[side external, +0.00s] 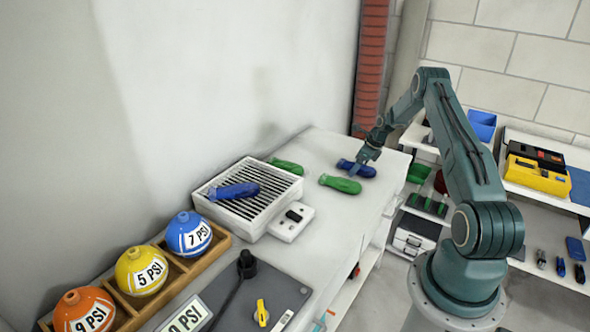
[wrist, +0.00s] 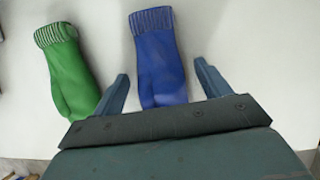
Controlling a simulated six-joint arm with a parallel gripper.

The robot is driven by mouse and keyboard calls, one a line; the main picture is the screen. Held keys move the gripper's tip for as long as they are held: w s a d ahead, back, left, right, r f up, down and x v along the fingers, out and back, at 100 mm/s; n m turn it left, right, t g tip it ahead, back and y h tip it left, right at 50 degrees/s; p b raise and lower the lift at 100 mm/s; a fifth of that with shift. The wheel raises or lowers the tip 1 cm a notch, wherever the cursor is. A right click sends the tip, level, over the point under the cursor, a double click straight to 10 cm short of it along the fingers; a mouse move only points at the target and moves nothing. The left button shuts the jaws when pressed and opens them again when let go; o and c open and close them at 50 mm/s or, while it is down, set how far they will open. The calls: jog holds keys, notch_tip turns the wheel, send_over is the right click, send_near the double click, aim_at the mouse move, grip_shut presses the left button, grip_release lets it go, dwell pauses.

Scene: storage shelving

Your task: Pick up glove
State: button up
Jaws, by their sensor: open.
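A blue glove (side external: 362,171) lies on the white worktop near its far right end. My gripper (side external: 359,168) is over it, pointing down. In the wrist view my gripper (wrist: 162,82) is open, with one finger on each side of the blue glove (wrist: 157,55), which shows between them. I cannot tell whether the fingers touch it. A green glove (side external: 340,184) lies beside it, and in the wrist view this green glove (wrist: 68,72) is left of the left finger. Another green glove (side external: 287,167) lies farther left, and another blue glove (side external: 235,191) lies on the slatted white unit.
The slatted white unit (side external: 283,228) stands on the worktop (side external: 330,150). Blue, yellow and orange balls (side external: 140,270) sit in a wooden rack at the front left. A dark panel (side external: 250,300) lies at the front. The wall (side external: 230,80) runs along the back.

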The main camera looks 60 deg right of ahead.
jog(key=c, duration=1.1)
jog(key=shift+o, duration=0.2)
jog(key=shift+r, duration=0.15)
notch_tip(320, 180, up, 20)
dwell(0.4)
